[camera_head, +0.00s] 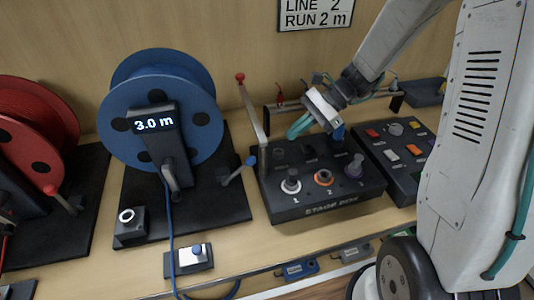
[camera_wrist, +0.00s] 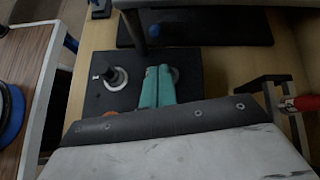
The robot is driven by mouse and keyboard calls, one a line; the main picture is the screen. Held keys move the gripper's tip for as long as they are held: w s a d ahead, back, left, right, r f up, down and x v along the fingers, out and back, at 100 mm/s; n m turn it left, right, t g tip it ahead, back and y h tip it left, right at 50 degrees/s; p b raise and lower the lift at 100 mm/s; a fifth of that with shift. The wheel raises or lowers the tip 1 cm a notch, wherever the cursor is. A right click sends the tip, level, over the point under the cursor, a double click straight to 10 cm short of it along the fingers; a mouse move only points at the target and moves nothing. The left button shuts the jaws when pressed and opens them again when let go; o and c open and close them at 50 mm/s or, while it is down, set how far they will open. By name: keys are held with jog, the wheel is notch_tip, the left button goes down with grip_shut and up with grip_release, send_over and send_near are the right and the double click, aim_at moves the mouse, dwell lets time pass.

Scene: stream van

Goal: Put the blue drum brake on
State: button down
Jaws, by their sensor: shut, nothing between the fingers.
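The blue drum (camera_head: 160,105) stands on a black base at the left of centre in the head view, with a display reading 3.0 m. A short lever with a blue knob (camera_head: 251,160), which looks like its brake, leans up to the right at the drum's right side. My gripper (camera_head: 297,128) has teal fingers, shut and empty. It is over the back of the stage box, to the right of the blue-knobbed lever and apart from it. In the wrist view my gripper (camera_wrist: 157,85) shows closed above a black box.
The stage box (camera_head: 320,206) has several knobs, and an upright post with a red ball (camera_head: 240,77) stands at its left. A red drum (camera_head: 35,130) is at far left. A button panel (camera_head: 400,150) is at right. A blue cable (camera_head: 170,225) hangs in front of the drum.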

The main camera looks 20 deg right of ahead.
jog(key=x, duration=1)
